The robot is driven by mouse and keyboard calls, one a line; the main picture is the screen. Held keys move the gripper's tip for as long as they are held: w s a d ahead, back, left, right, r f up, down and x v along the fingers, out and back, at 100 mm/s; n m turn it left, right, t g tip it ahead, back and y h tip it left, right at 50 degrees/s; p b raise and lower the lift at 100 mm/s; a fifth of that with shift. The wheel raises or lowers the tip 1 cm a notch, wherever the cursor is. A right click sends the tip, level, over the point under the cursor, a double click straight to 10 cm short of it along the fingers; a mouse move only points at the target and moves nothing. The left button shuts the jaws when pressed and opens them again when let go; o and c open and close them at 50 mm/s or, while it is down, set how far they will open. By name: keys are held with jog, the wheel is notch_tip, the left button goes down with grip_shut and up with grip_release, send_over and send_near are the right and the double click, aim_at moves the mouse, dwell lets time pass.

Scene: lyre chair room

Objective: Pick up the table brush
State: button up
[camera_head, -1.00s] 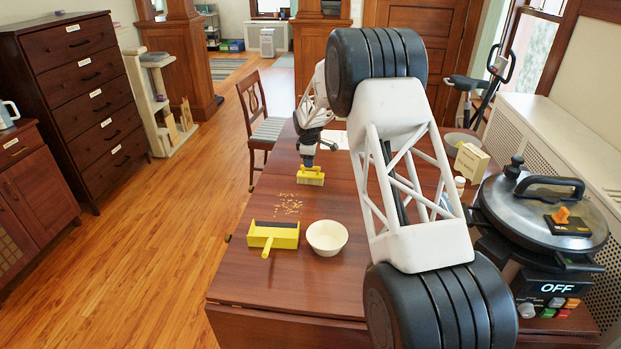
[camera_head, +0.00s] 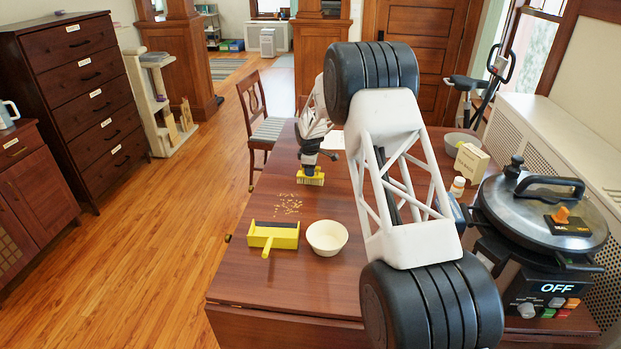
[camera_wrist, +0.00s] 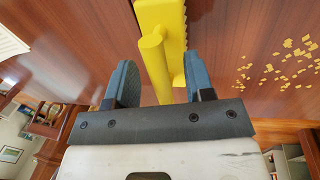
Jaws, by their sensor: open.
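The table brush is yellow with pale bristles (camera_head: 310,179) and lies on the wooden table, beyond the crumbs. In the wrist view its yellow head (camera_wrist: 160,14) is at the top and its handle (camera_wrist: 155,62) runs down between my fingers. My gripper (camera_head: 309,162) is right at the brush in the head view. In the wrist view my gripper (camera_wrist: 161,80) is open, with one blue finger on each side of the handle. The handle's lower end is hidden behind the gripper body.
Crumbs (camera_head: 288,204) lie on the table (camera_head: 240,280) nearer than the brush. A yellow dustpan (camera_head: 285,238) and a cream bowl (camera_head: 327,237) stand nearer still. A cooker (camera_head: 545,225), a box (camera_head: 471,162) and a small bottle (camera_head: 457,187) are on the right. A chair (camera_head: 268,128) stands behind left.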

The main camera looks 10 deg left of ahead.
jog(key=shift+f, duration=0.3)
dwell(0.4)
grip_shut()
